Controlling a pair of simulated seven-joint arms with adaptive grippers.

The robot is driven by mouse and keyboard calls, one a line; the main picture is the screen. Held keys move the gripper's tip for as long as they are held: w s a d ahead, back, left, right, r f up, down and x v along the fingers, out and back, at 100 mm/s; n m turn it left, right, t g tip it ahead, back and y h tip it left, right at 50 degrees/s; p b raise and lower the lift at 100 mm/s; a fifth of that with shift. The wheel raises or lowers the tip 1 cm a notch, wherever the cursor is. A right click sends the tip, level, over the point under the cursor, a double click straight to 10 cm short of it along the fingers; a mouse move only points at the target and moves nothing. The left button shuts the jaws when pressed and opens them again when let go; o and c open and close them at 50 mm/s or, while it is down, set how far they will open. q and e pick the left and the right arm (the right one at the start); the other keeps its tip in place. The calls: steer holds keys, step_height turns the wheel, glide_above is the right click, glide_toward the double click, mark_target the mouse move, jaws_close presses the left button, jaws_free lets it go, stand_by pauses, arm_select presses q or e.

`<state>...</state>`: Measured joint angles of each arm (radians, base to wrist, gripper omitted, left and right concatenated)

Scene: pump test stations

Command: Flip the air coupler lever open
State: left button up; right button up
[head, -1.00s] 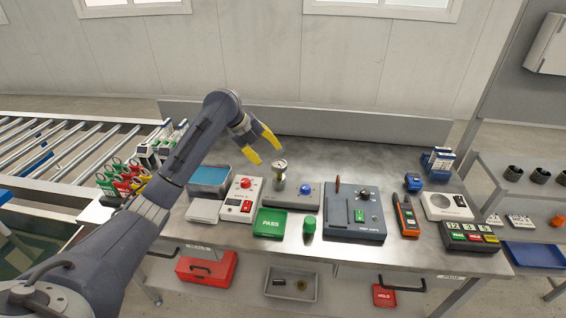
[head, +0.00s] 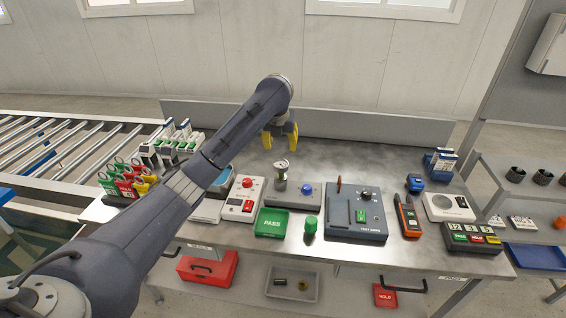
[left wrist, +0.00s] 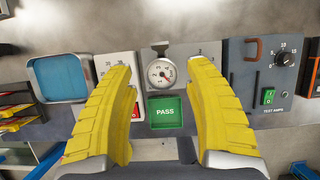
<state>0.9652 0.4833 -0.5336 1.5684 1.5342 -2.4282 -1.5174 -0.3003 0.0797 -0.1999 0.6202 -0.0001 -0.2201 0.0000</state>
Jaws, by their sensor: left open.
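A small reddish lever (head: 339,184) stands upright on the back left of a blue-grey test box (head: 370,232). In the left wrist view it shows as a brownish-orange loop (left wrist: 253,48) on the box. My right gripper is not in view.
A green PASS tray (head: 271,223), a green-capped bottle (head: 311,226) and a red-button box (head: 245,194) stand nearby. An orange handheld meter (head: 408,217) lies right of the test box. The bench behind the fixtures is clear.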

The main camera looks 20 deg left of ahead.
arm_select(q)
steer(key=x, duration=1.2)
steer(key=shift+f, duration=0.15)
steer(key=shift+c, duration=0.5)
jaws_close()
